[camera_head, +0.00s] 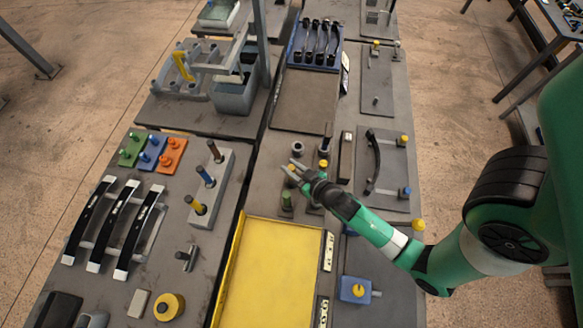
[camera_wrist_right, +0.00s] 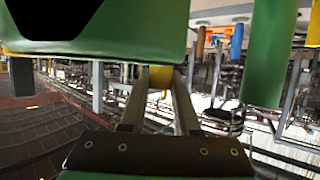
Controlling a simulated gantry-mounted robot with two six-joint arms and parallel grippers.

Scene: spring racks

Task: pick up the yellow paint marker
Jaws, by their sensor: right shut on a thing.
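My right gripper (camera_head: 294,171) reaches in from the right over the dark middle bench. Its fingers are shut on a small yellow thing, which looks like the yellow paint marker (camera_wrist_right: 160,77), seen between the fingers in the wrist view. Most of it is hidden by the fingers, and I cannot tell whether it is clear of its holder. A green marker (camera_head: 287,201) stands upright just below the gripper in the head view. A black marker (camera_head: 326,144) and another yellow-topped piece (camera_head: 323,163) stand just beyond and to the right. My left gripper is not in view.
An empty round holder (camera_head: 298,148) stands just behind the gripper. A yellow tray (camera_head: 270,270) lies in front. A plate with a black handle (camera_head: 376,160) is to the right.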

